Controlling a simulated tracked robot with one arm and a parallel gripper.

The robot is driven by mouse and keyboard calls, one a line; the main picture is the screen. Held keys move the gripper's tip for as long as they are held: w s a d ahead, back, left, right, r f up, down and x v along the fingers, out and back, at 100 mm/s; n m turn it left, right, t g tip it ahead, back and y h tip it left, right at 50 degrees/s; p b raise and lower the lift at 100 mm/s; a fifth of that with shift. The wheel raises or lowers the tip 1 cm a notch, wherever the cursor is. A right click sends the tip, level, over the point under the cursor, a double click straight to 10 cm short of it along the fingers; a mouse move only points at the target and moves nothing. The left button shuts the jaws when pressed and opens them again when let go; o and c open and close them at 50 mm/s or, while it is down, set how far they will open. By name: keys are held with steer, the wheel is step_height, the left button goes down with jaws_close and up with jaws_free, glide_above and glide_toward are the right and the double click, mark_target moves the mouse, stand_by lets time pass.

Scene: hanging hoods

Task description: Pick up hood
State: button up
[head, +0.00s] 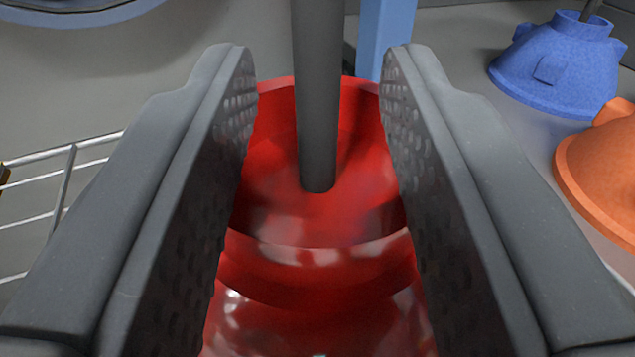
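A glossy red hood (320,268) fills the middle of the head view, below and between the fingers. A dark grey rod (318,95) comes down from the top and its rounded end meets the inside of the red hood's cup-like upper part. My gripper (318,75) is open, with one textured finger on each side of the rod and of the red hood's upper part. The fingers hide the hood's left and right edges, so I cannot tell whether they touch it. The hood's lower part runs out of the picture at the bottom.
A blue hood (557,68) with its own rod is at the upper right. An orange hood (605,170) is at the right edge. A white wire rack (60,190) is at the left. A blue post (385,30) stands behind the rod. A blue rounded object (75,12) is at the upper left.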

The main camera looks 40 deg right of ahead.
steer(key=shift+x, duration=0.8)
jaws_close()
stand_by(0.8)
